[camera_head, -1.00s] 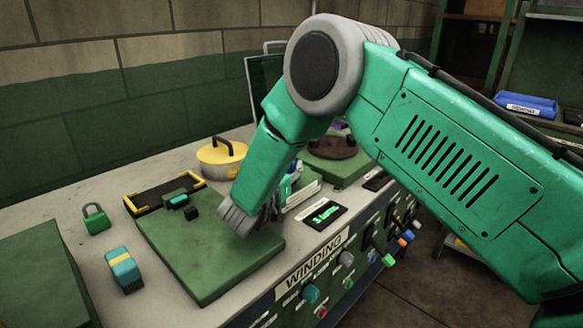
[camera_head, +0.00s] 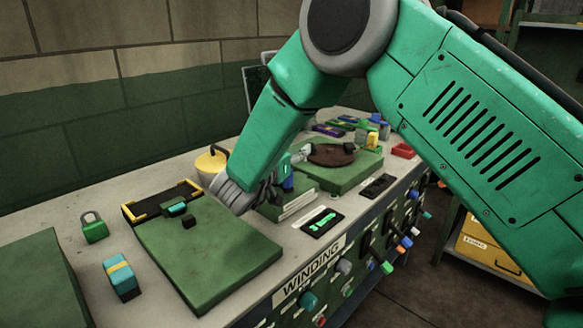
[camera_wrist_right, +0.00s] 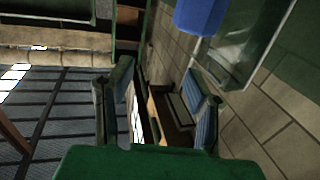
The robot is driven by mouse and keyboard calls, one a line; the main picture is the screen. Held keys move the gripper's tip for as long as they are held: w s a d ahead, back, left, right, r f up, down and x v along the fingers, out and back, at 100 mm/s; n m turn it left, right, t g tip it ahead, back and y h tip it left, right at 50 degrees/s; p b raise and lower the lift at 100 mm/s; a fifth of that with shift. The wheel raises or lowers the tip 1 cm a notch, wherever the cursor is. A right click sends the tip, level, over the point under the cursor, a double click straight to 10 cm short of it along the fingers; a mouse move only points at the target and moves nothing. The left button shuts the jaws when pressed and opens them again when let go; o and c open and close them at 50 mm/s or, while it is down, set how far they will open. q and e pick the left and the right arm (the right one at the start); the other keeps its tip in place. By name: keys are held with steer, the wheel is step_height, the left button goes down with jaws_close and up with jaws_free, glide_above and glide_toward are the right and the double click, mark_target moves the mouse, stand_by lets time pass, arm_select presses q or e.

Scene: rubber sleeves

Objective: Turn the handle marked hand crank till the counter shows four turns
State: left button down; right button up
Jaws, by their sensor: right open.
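My right gripper (camera_head: 272,190) is beside a green block (camera_head: 290,204) with white edges on the bench, with its fingers largely hidden behind my wrist. In the right wrist view its two fingers (camera_wrist_right: 157,98) are apart, with nothing held between them. I cannot read a hand crank mark on either. A black counter display (camera_head: 322,222) shows green lit characters too small to read surely. My left gripper is out of view.
A green slab (camera_head: 215,255) lies at the front, with a black-and-yellow tray (camera_head: 150,201) behind it. A yellow pot (camera_head: 210,163), a green padlock (camera_head: 94,228) and a brown disc (camera_head: 330,155) stand around. Knobs line the front panel marked WINDING (camera_head: 308,270).

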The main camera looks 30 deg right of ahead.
steer(key=shift+r, duration=1.1)
steer(key=shift+d, duration=0.2)
steer(key=c, duration=0.8)
steer(key=w+d+t+p, duration=0.1)
steer(key=d, duration=0.1)
steer(key=w+d+t+y+p, duration=0.1)
steer(key=d+t, duration=0.1)
steer(key=d+t+y, duration=0.1)
steer(key=d, duration=0.1)
steer(key=shift+w+d+r+m+t+p, duration=0.1)
steer(key=shift+w+r+m+t+p, duration=0.2)
steer(key=shift+w+r+m+p, duration=0.1)
jaws_close()
steer(key=d+f+t+y+p, duration=0.3)
steer(key=d+y, duration=0.2)
steer(key=s+a+f+m+y+p, duration=0.1)
steer(key=s+f+y+p, duration=0.1)
steer(key=s+f+y, duration=0.35)
steer(key=s+a+f+m+y+p, duration=0.1)
steer(key=s+a+f+y+p, duration=0.1)
steer(key=s+y, duration=0.6)
steer(key=w+a+p, duration=0.1)
steer(key=w+a, duration=0.5)
steer(key=w, duration=0.3)
steer(key=shift+w+a+p, duration=0.3)
steer(key=shift+w, duration=0.05)
